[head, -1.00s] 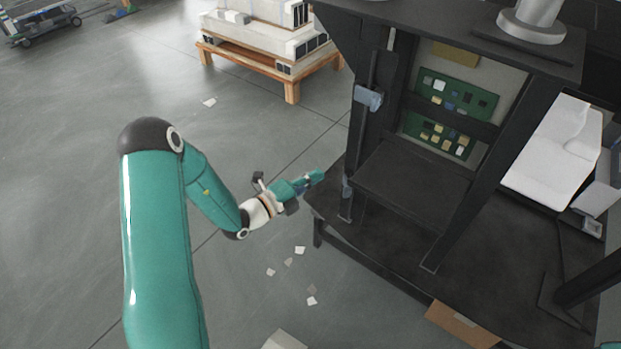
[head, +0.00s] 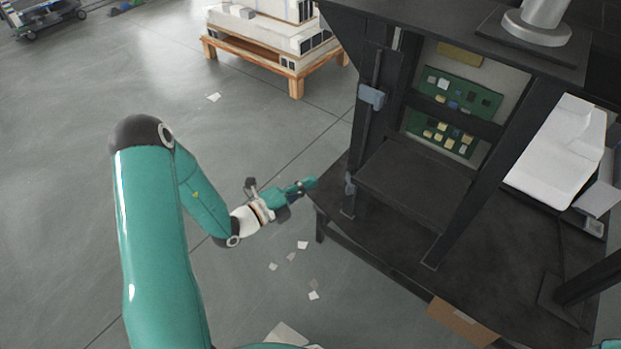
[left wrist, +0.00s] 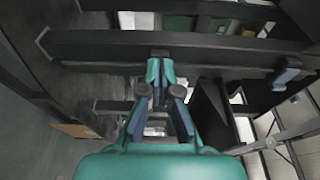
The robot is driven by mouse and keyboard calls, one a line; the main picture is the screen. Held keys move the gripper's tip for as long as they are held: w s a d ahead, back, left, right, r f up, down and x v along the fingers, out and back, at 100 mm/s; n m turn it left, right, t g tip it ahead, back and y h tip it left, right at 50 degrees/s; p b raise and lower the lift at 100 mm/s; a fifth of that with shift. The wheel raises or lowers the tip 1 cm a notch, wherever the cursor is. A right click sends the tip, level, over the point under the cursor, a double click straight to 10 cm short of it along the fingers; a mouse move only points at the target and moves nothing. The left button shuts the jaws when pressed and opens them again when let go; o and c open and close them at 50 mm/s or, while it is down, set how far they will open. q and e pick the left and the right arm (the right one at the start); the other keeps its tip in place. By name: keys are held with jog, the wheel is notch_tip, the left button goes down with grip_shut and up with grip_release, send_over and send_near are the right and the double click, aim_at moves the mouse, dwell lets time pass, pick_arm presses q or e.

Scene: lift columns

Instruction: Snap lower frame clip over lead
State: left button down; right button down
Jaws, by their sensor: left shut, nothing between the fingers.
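The lower frame clip (head: 350,183) is a small blue-grey piece low on the left black post of the frame. A similar upper clip (head: 371,97) sits higher on that post. A thin dark strand, perhaps the lead (head: 377,66), runs along the post above the upper clip. My left gripper (head: 311,183) is shut and empty, just left of the lower clip, with a gap between in the head view. In the left wrist view the shut fingers (left wrist: 160,72) point at a dark beam; a blue-grey clip (left wrist: 287,75) shows at the right. Whether the lower clip is closed cannot be told.
Green circuit boards (head: 457,92) sit inside the black frame (head: 470,220). White moulded pieces (head: 560,150) are at its right. A wooden pallet (head: 297,84) with pale blocks stands behind. Paper scraps (head: 302,245) lie on the floor; the floor left of the frame is mostly clear.

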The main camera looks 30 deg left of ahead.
pick_arm(q)
jog(key=shift+s, duration=0.15)
jog(key=shift+d, duration=0.1)
jog(key=shift+s+d+p, duration=0.2)
jog(key=shift+d+p, duration=0.2)
jog(key=shift+d, duration=1.65)
jog(key=shift+s+d+p, duration=0.15)
jog(key=shift+d+p, duration=0.25)
jog(key=shift+d, duration=1.65)
jog(key=shift+w, duration=0.1)
jog(key=shift+w+d+p, duration=0.15)
jog(key=shift+w+p, duration=0.5)
jog(key=shift+w, duration=1.7)
jog(key=s+p, duration=0.1)
jog(key=s, duration=0.6)
jog(key=shift+a, duration=0.3)
